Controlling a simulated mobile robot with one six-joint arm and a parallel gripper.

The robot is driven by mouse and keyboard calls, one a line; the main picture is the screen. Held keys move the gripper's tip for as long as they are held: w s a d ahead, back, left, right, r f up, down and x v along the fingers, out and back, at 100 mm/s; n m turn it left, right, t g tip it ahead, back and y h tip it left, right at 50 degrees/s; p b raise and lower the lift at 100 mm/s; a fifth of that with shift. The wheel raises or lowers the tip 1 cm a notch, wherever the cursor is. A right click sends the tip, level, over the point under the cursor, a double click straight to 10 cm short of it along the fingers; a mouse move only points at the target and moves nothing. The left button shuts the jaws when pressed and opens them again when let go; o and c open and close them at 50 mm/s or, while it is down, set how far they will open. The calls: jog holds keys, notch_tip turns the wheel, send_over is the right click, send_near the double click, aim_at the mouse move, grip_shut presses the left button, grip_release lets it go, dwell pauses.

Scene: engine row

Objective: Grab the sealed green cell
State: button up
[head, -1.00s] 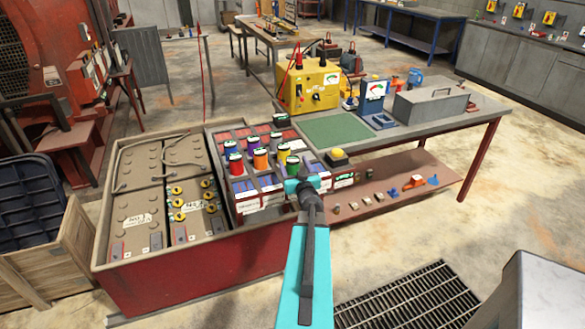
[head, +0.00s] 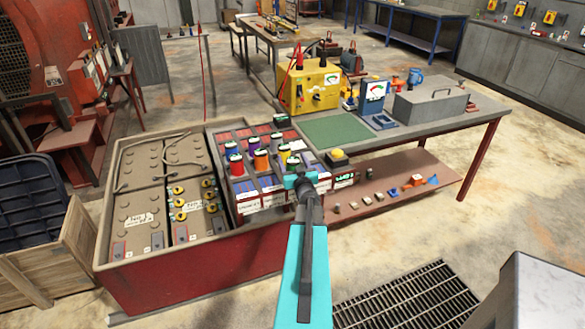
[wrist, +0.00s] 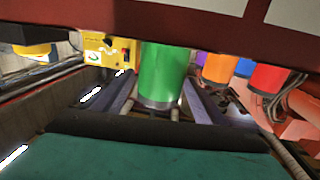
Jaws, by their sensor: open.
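The green cell (wrist: 163,72) stands out large in the wrist view, a green cylinder with a silvery band at its lower edge. My gripper (wrist: 160,92) is open, with one finger on each side of the cell's line; whether the fingers reach around it I cannot tell. No contact shows. In the head view my gripper (head: 301,181) is at the near right corner of the cell rack (head: 247,204). There the green cell (head: 293,164) shows only in part, just behind the gripper. Its seal cannot be made out.
An orange cell (head: 261,161), a red cell (head: 236,165) and several others stand in the rack to the left. A yellow tester (head: 312,88) and a yellow button (head: 336,154) are to the right. A dark red bar (wrist: 150,38) crosses the top of the wrist view.

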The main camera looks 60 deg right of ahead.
jog(key=shift+p+x, duration=0.3)
jog(key=shift+x, duration=0.95)
jog(key=c, duration=1.6)
grip_shut()
jog(key=shift+r, duration=0.2)
